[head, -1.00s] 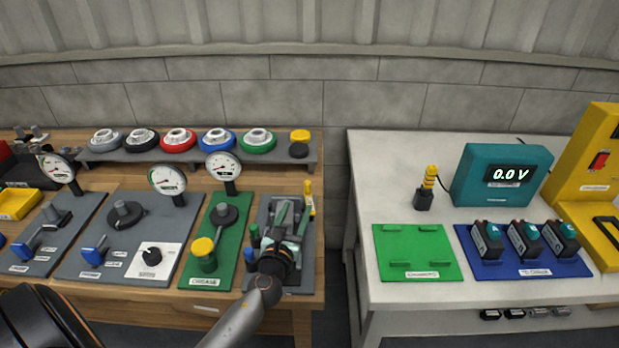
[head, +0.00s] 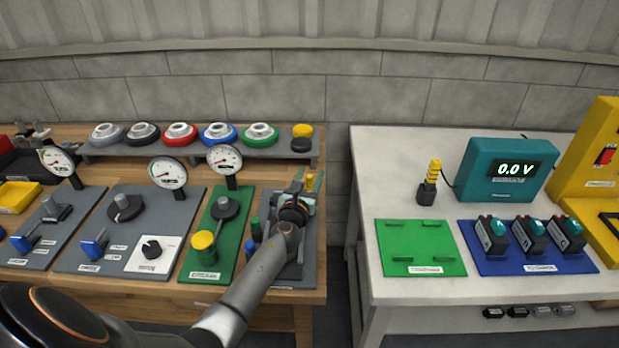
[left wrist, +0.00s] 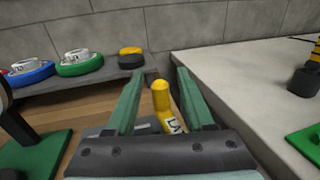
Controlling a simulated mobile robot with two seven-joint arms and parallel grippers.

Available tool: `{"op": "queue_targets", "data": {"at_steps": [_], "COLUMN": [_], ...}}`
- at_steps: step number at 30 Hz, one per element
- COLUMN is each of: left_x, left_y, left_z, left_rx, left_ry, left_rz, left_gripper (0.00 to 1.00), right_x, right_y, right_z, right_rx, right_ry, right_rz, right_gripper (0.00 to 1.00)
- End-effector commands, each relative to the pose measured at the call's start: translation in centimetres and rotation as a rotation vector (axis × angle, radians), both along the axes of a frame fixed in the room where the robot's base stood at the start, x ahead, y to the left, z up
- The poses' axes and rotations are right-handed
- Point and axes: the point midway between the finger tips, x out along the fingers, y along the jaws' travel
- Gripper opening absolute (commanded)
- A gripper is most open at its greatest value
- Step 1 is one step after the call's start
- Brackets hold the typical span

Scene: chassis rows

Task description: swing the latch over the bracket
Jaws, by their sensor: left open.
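The yellow latch handle (left wrist: 161,98) stands upright in the left wrist view, with a partly hidden label beginning "LA" beside its lower part. It also shows in the head view (head: 310,182), just past my left gripper (head: 301,186). My left gripper is open, and in the left wrist view its green fingers (left wrist: 157,78) appear on either side of the handle, not closed on it. The latch belongs with the dark grey panel (head: 292,277) at the wooden bench's right end. My gripper and arm hide much of that panel, and I cannot make out the bracket. My right gripper is not in view.
A green panel with a yellow knob (head: 204,243) and a gauge (head: 225,158) stand left of my arm. A grey rack (head: 289,154) of coloured discs runs behind. A gap separates the bench from the white table (head: 370,166) at right.

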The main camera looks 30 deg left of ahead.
Motion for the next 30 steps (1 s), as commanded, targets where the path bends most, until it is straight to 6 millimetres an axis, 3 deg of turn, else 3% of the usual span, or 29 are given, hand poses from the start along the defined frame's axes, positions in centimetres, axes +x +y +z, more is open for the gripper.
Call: {"op": "queue_targets", "data": {"at_steps": [4,18,30], "left_x": [-0.03,-0.05,-0.06], "left_y": [0.01,-0.01,-0.02], "left_z": [0.00,-0.03,-0.05], "left_rx": [0.000,0.000,0.000], "left_ry": [0.000,0.000,0.001], "left_rz": [0.000,0.000,0.003], "left_gripper": [0.52,0.00,0.00], "right_x": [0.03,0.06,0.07], "right_y": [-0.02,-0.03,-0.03], "right_z": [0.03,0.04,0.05], "right_rx": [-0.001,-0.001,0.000], "right_ry": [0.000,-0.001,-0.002], "right_rz": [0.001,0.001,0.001], "right_gripper": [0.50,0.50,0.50]}}
